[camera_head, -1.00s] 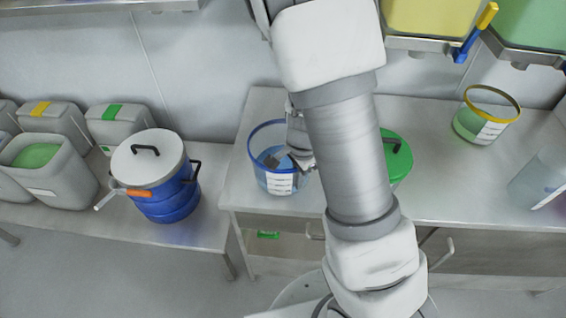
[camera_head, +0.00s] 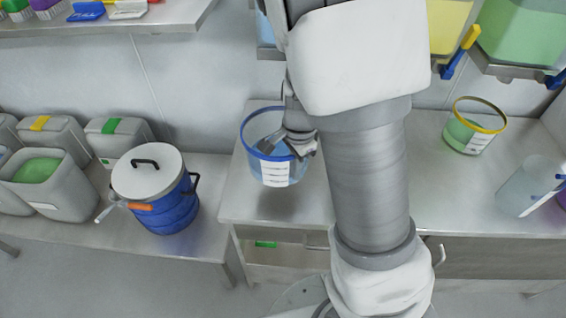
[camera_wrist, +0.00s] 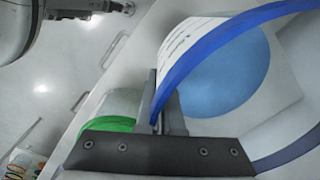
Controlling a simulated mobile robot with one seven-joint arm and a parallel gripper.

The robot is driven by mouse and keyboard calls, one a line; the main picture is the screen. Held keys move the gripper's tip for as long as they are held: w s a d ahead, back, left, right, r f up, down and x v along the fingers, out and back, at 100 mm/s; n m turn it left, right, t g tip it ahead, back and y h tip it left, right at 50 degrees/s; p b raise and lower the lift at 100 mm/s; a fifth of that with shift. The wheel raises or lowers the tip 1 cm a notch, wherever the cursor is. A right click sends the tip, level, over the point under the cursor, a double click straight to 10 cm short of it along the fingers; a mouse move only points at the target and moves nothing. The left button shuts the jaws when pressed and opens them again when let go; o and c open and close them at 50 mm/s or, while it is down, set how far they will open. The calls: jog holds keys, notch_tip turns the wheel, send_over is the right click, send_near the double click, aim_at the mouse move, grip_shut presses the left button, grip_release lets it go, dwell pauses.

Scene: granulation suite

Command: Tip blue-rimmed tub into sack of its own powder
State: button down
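The blue-rimmed tub (camera_head: 275,170) is a clear tub with a white label and blue powder inside. It hangs a little above the middle bench, nearly upright, with a shadow below it. My gripper (camera_head: 298,147) is shut on the right side of its rim. In the wrist view the fingers (camera_wrist: 160,112) pinch the blue rim (camera_wrist: 215,48), and blue powder shows inside. At the far left, an open grey sack-like container (camera_head: 62,190) holds green powder. Beside it, at the picture's edge, another is cut off with a little blue powder (camera_head: 4,156) showing.
A blue drum (camera_head: 172,208) with a white lid stands on the left bench, between the tub and the open containers. A yellow-rimmed tub (camera_head: 470,135) and a clear jug (camera_head: 527,188) stand on the right. In the wrist view, a green-topped vessel (camera_wrist: 105,124) sits beside the fingers.

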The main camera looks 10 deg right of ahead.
jog(key=shift+w, duration=0.1)
dwell(0.4)
jog(key=n, duration=0.1)
jog(key=w+n, duration=0.1)
jog(key=n, duration=0.1)
jog(key=shift+w+r, duration=0.1)
jog(key=shift+r, duration=0.15)
jog(key=n, duration=0.1)
jog(key=w+n, duration=0.1)
jog(key=n, duration=0.2)
jog(key=shift+w+r, duration=0.25)
jog(key=shift+r, duration=0.1)
jog(key=n, duration=0.2)
jog(key=w+n, duration=0.1)
jog(key=n, duration=0.1)
jog(key=w+r+n, duration=0.1)
jog(key=n, duration=0.1)
jog(key=shift+a+g, duration=0.1)
jog(key=shift+g, duration=0.2)
jog(key=shift+w+r+n, duration=0.1)
jog(key=shift+w+n, duration=0.1)
jog(key=shift+n, duration=0.4)
jog(key=shift+a, duration=0.2)
